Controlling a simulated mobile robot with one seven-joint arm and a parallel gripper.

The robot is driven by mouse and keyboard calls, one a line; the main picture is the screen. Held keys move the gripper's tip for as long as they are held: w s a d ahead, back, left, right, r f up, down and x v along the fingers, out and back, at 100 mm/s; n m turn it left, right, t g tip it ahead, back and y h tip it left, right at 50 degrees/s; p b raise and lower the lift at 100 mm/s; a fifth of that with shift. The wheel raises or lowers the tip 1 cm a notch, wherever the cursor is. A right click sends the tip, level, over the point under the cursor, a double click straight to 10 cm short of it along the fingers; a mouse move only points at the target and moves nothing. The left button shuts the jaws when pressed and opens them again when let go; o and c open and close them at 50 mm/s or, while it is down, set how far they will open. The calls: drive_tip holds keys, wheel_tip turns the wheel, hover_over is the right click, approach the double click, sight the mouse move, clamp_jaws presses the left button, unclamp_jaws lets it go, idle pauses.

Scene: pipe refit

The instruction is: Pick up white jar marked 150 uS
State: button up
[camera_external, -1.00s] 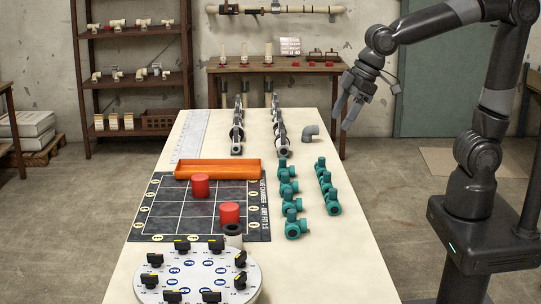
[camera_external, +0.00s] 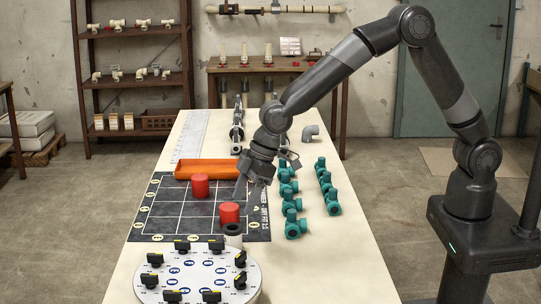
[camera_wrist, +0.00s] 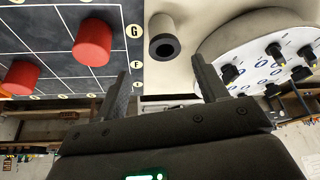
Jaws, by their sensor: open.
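A white jar with a black top (camera_external: 233,241) stands just off the front right corner of the dark grid mat (camera_external: 160,224). It also shows in the wrist view (camera_wrist: 159,24), upper middle; its marking is not readable. My gripper (camera_external: 250,192) is open and empty above the mat's right side, behind and above the jar. In the wrist view the jar lies beyond the gap between my fingertips (camera_wrist: 160,74), not between them.
A red cylinder (camera_external: 229,213) stands close behind the jar, another red cylinder (camera_external: 200,186) farther back. A round white disc with black knobs (camera_external: 198,272) is in front. An orange tray (camera_external: 217,170) lies behind; teal valves (camera_external: 294,225) stand to the right. The table's front right is clear.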

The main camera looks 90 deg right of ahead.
sight(231, 235)
drive_tip(key=x, duration=0.5)
drive_tip(key=shift+f, duration=0.2)
drive_tip(key=shift+a+x, duration=0.15)
drive_tip(key=shift+x, duration=1.25)
drive_tip(key=shift+a+x, duration=0.2)
drive_tip(key=shift+x, duration=1.2)
drive_tip(key=shift+c, duration=0.6)
drive_tip(key=c, duration=1)
drive_tip(key=shift+o, duration=0.2)
drive_tip(key=shift+r, duration=0.15)
